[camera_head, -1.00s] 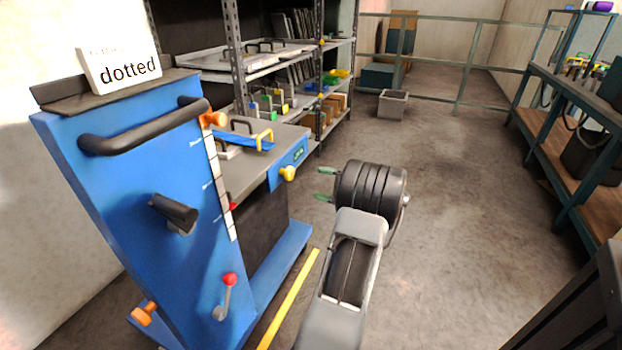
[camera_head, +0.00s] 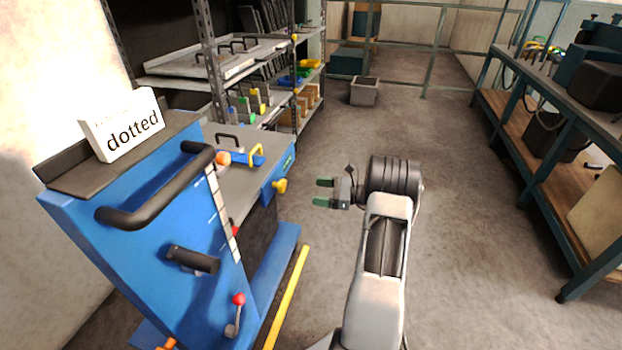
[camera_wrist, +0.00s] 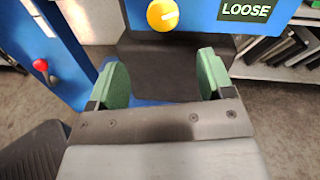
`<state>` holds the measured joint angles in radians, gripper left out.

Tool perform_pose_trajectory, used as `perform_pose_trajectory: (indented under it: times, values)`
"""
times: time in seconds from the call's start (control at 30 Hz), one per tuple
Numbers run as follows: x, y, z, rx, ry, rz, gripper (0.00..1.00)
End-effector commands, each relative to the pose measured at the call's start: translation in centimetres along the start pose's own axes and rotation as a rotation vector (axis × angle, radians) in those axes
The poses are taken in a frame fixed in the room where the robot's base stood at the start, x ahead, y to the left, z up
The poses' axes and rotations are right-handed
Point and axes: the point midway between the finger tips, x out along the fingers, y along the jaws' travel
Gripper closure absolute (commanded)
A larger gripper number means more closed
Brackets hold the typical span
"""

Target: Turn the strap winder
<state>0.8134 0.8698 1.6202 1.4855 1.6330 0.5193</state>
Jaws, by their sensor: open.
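A yellow knob (camera_head: 280,186), which looks like the strap winder, sticks out from the blue front edge of the cart's table. In the wrist view the round yellow knob (camera_wrist: 163,14) shows at the top, with a pale line on its face. A small display (camera_wrist: 250,10) to its right reads LOOSE. A blue strap with a yellow handle (camera_head: 256,155) lies on the grey tabletop. My gripper (camera_head: 320,192) is open and empty, right of the knob and apart from it. In the wrist view its green fingers (camera_wrist: 163,72) are spread below the knob.
Shelves stand behind, a workbench at right. Open floor lies between.

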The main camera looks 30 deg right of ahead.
Motion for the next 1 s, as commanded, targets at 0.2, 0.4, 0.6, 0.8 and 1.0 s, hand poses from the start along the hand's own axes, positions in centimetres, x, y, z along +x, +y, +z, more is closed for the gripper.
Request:
perform_pose_trajectory:
  times: [0.2, 0.4, 0.6, 0.8, 1.0]
  values:
    - [0.1, 0.1, 0.1, 0.188, -0.002, 0.012, 0.26]
    - [0.9, 0.0, 0.0, 0.250, -0.002, 0.009, 0.26]
    - [4.3, 0.1, -0.1, 0.251, -0.002, 0.010, 0.26]
    - [8.2, 0.1, -0.1, 0.249, -0.002, 0.009, 0.26]
    - [11.3, 0.1, 0.0, 0.249, -0.002, 0.008, 0.26]
